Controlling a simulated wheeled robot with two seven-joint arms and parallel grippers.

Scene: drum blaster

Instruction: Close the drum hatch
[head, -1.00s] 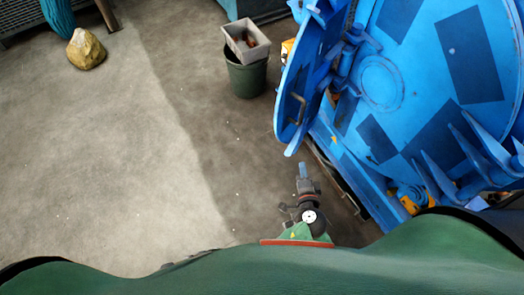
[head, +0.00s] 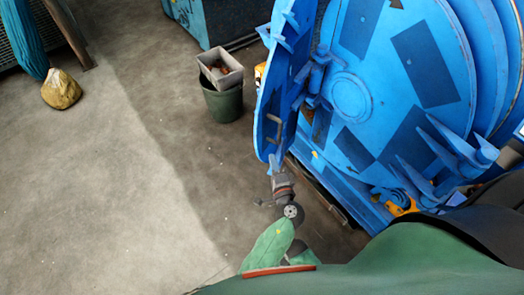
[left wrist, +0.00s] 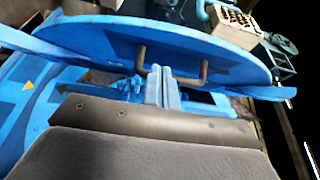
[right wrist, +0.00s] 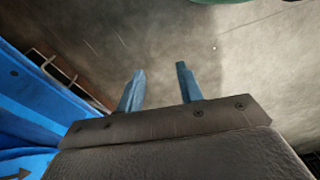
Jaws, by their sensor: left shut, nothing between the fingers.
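The drum hatch (head: 268,100) is a blue round plate, swung open and seen nearly edge-on, left of the big blue drum (head: 435,75). A U-shaped handle (head: 276,130) stands on its face; the handle (left wrist: 141,58) also shows in the left wrist view. My left gripper (head: 275,165) is at the hatch's lower edge. In the left wrist view its fingers (left wrist: 161,75) are shut together with nothing between them, within the handle's span; I cannot tell whether they touch it. My right gripper (right wrist: 160,75) is open and empty over the floor, and hidden in the head view.
A dark green bin (head: 223,102) with a grey box (head: 219,72) on it stands left of the hatch. A yellowish rock (head: 61,90) lies at the far left. Blue fins (head: 425,180) jut from the drum's lower right.

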